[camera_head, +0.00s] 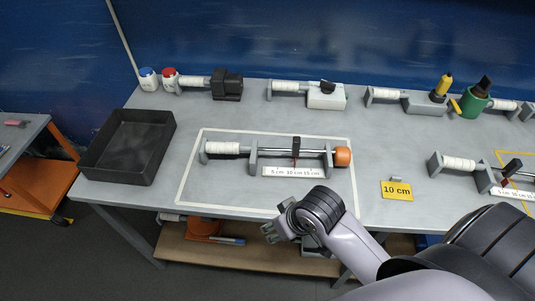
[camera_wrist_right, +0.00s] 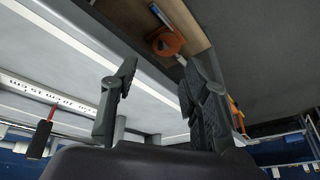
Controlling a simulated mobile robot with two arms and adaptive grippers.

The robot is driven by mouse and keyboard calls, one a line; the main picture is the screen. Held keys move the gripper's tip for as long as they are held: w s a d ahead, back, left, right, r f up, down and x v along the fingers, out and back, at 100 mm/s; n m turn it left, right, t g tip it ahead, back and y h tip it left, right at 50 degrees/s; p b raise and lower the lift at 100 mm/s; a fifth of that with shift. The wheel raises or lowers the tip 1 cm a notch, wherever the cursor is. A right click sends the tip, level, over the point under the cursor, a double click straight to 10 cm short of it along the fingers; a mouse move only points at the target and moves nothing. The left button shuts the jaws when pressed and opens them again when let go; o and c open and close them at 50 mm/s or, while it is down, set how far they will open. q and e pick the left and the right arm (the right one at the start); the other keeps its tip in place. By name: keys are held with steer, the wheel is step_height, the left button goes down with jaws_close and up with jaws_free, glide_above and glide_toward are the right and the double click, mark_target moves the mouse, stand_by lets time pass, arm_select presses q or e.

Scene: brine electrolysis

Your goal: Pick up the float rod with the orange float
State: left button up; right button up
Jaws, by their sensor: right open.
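The float rod (camera_head: 310,151) lies level on a grey stand (camera_head: 253,160) inside a white outlined rectangle on the table. Its orange float (camera_head: 343,156) is at the right end, and a white ribbed grip (camera_head: 222,147) is at the left end. A white scale plate (camera_head: 292,171) reading 5, 10 and 15 cm is on the stand's front. My right gripper (camera_head: 269,232) is at the table's front edge, in front of the stand and apart from the rod. In the wrist view its fingers (camera_wrist_right: 158,92) are spread and empty. My left gripper is not in view.
A black tray (camera_head: 128,147) stands at the left. Similar rod units line the back, with a green cup (camera_head: 472,103) at the right. A yellow 10 cm card (camera_head: 397,190) lies right of the stand. An orange item (camera_wrist_right: 166,42) sits on the lower shelf.

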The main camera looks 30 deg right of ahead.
steer(key=shift+m, duration=0.4)
steer(key=w+r, duration=0.2)
steer(key=w, duration=0.1)
steer(key=w+r, duration=0.2)
steer(key=shift+w+d+r, duration=0.1)
steer(key=shift+w+r, duration=0.3)
steer(key=w+d+r+m, duration=0.1)
steer(key=w+d+r, duration=0.1)
steer(key=w+r, duration=0.15)
steer(key=m+h, duration=0.4)
steer(key=m, duration=0.1)
glide_toward(297, 147)
steer(key=shift+g, duration=0.3)
steer(key=x, duration=0.5)
steer(key=shift+w+f, duration=0.2)
steer(key=shift+p+x, duration=0.3)
steer(key=shift+x, duration=2.4)
steer(key=shift+w, duration=0.15)
steer(key=shift+c, duration=0.2)
jaws_close()
steer(key=shift+r, duration=0.1)
